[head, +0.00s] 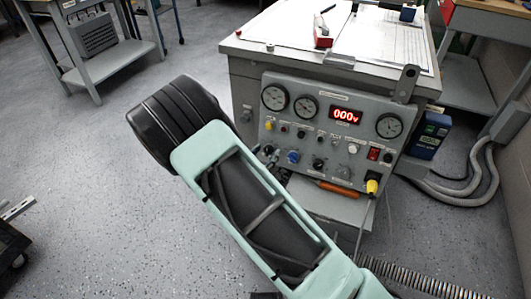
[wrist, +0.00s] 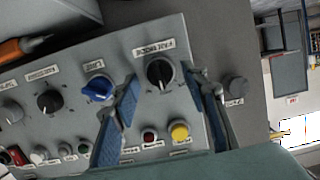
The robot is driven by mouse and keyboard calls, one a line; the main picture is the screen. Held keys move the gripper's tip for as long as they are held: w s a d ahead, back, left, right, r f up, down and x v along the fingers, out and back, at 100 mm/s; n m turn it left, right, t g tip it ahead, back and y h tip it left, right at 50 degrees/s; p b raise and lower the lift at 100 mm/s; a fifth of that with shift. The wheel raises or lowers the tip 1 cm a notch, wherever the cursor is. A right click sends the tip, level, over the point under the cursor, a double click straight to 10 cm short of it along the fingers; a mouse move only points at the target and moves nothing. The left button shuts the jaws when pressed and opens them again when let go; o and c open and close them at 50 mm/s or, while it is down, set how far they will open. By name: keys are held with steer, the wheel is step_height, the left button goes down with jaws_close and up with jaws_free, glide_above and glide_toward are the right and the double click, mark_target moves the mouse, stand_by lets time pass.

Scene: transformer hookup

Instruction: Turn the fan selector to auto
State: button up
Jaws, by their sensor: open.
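The fan selector is a round black knob (wrist: 160,73) on the grey control panel, under a label that appears upside down and seems to read FAN MODE. In the wrist view it lies between the two blue-padded fingers of my gripper (wrist: 162,80). My gripper is open, one finger on each side of the knob, and no clear contact shows. Whether the tips are level with the knob or short of it I cannot tell. A pale mark shows on the knob, but its setting is not readable.
A blue knob (wrist: 97,88) sits close beside the left finger. Yellow (wrist: 180,130) and red (wrist: 150,137) buttons lie near the fingers. The head view shows the panel's gauges (head: 274,97), a red display reading 000v (head: 345,115), and an orange-handled tool (head: 338,189) below.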

steer(key=v, duration=1.1)
steer(key=shift+s+a, duration=0.2)
steer(key=shift+s, duration=0.15)
steer(key=shift+r, duration=0.15)
